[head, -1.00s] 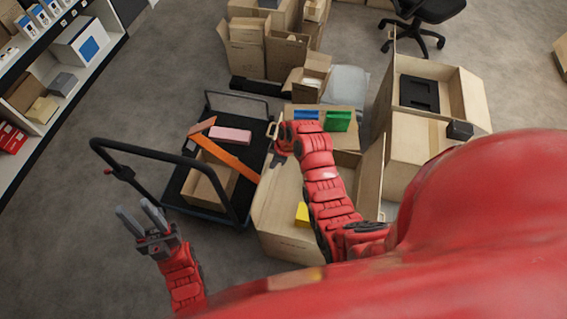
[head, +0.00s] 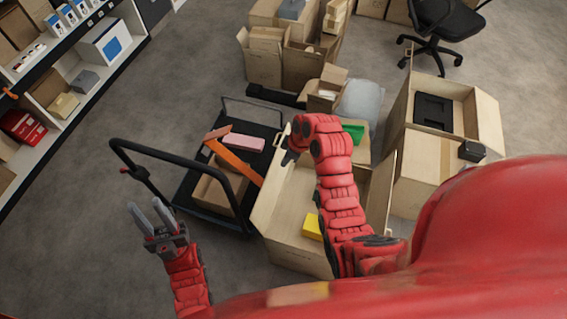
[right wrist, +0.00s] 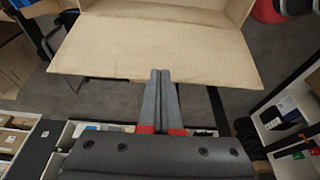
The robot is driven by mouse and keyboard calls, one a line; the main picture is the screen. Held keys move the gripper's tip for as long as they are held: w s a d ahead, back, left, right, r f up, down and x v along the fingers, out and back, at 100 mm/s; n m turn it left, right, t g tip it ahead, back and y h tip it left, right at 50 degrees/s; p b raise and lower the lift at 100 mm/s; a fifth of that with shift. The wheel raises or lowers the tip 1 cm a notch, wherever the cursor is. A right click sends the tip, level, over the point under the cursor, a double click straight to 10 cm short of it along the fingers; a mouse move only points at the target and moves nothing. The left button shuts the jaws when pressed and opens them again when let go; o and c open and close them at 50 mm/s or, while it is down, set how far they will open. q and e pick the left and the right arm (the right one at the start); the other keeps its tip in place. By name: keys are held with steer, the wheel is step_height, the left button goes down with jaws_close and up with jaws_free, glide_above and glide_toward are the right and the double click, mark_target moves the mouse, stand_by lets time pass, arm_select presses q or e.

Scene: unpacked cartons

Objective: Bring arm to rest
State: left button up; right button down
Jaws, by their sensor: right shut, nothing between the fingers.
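My left gripper (head: 145,204) is at the lower left in the head view, fingers apart and empty, beside the cart's near side. My right arm reaches over the open carton (head: 291,250) in the middle. My right gripper (head: 288,158) is a small dark shape at the far end of that arm, mostly hidden by the wrist. In the right wrist view its two grey fingers (right wrist: 160,76) are together with nothing between them. A cardboard flap (right wrist: 150,48) lies ahead of the fingertips; I cannot tell whether they touch it.
A black-handled cart (head: 215,215) carries a pink block (head: 244,142), an orange strip (head: 235,160) and a box. A yellow block (head: 312,227) is inside the carton. A green block (head: 353,133) lies behind my right arm. Shelves (head: 75,110) stand left, cartons right. Floor at lower left is clear.

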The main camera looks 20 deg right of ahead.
steer(key=shift+s+r, duration=0.1)
steer(key=shift+r, duration=0.15)
stand_by(0.3)
